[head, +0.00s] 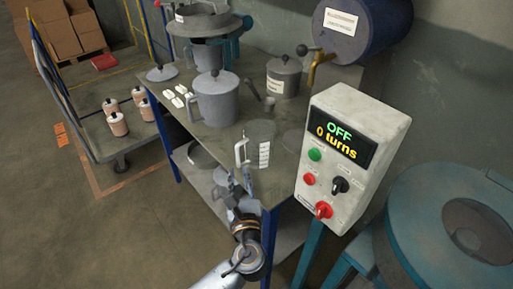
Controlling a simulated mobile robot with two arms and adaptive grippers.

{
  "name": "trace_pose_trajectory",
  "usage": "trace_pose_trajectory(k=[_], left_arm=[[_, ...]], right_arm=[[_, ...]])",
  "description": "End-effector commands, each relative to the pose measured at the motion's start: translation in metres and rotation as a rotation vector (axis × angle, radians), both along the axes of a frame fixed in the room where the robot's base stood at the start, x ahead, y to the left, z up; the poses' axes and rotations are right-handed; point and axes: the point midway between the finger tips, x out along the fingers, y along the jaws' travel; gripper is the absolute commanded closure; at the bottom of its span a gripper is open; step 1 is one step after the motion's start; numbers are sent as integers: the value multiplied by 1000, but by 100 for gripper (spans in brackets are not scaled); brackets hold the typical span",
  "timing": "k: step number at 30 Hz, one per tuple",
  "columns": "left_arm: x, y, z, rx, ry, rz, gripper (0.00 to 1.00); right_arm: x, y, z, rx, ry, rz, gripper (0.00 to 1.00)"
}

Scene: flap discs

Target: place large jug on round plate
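A clear jug (262,143) with a pale handle and white markings is at the table's front corner. I cannot tell whether it rests on the table or is held just above it. My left gripper (236,180) is right below its handle; the fingers are small and overlap the background, so I cannot tell whether they grip it. A larger grey lidded jug (214,103) stands farther back on the table. My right gripper is not in view.
A control box (349,150) reading "OFF 0 turns" stands close on the right, beside a teal drum machine (455,235). The table (185,130) also holds a lidded pot (284,76) and small white pieces. A cart (105,145) with several containers stands left.

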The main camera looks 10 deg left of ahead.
Motion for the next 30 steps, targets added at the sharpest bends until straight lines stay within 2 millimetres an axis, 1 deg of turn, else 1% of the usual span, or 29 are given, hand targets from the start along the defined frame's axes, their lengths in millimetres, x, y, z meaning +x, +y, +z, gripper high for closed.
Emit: trace_pose_trajectory(k=[1,3,8,15,18,26,27,30], left_arm=[[8,3,1,3,-1,1,78],[14,5,0,0,-1,-1,78],[23,8,-1,0,0,-1,78],[57,18,-7,0,1,1,78],[66,21,-8,0,1,-1,78],[68,22,-9,-2,2,-2,78],[68,22,-9,-2,2,-2,83],[68,22,-9,-2,2,-2,100]], right_arm=[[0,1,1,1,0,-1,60],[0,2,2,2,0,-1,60],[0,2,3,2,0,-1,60],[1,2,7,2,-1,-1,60],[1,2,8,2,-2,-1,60],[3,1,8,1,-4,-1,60],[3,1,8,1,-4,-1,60],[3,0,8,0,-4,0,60]])
